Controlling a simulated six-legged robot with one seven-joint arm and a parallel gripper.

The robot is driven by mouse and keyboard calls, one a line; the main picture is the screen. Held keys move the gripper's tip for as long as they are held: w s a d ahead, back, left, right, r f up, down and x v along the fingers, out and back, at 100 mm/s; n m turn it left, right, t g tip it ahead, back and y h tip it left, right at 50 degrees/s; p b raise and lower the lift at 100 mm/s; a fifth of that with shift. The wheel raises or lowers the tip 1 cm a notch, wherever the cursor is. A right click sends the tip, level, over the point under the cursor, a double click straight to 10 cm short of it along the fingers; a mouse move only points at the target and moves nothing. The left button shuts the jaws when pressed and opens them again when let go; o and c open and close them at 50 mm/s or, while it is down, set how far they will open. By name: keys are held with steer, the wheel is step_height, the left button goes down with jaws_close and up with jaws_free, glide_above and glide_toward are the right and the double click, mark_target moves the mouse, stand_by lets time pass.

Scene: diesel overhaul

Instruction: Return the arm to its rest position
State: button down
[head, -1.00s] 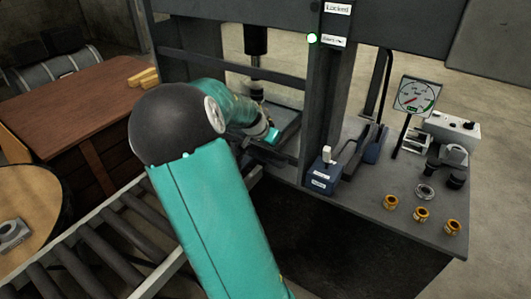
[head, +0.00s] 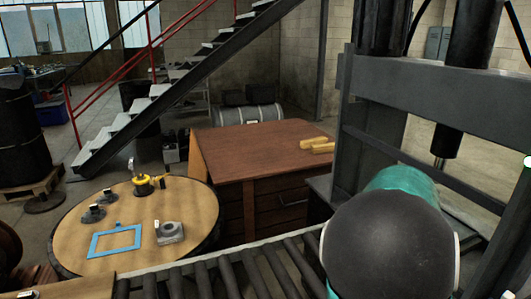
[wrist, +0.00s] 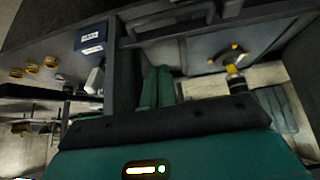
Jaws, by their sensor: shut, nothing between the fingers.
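My gripper (wrist: 158,72) shows in the wrist view as two teal fingers side by side, shut with nothing between them. It is at the press, near the dark frame bars (wrist: 115,60). In the head view my arm's black rounded joint and a teal link fill the lower right. They hide the gripper and part of the press (head: 420,75) there.
A roller conveyor (head: 235,275) runs along the front. Behind it are a round wooden table (head: 190,200) with a blue frame (head: 115,241) and small parts, and a brown desk (head: 250,145). In the wrist view, a blue labelled box (wrist: 90,38) and orange rings (wrist: 50,62) sit left.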

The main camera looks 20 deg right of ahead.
steer(key=a+r+n+t+y, duration=0.2)
steer(key=a+n+t+y, duration=0.45)
steer(key=a, duration=1.55)
steer(key=s+a+r+n, duration=0.1)
steer(key=s+a+n, duration=0.2)
steer(key=a, duration=0.3)
steer(key=s+a+r+n, duration=0.1)
steer(key=s+a+n, duration=0.2)
steer(key=a, duration=0.4)
steer(key=s+a+r+n+g, duration=0.1)
steer(key=s+a+n, duration=0.2)
steer(key=a+n, duration=0.2)
steer(key=shift+s+a+r, duration=0.2)
steer(key=shift+a, duration=0.55)
steer(key=shift+s, duration=0.1)
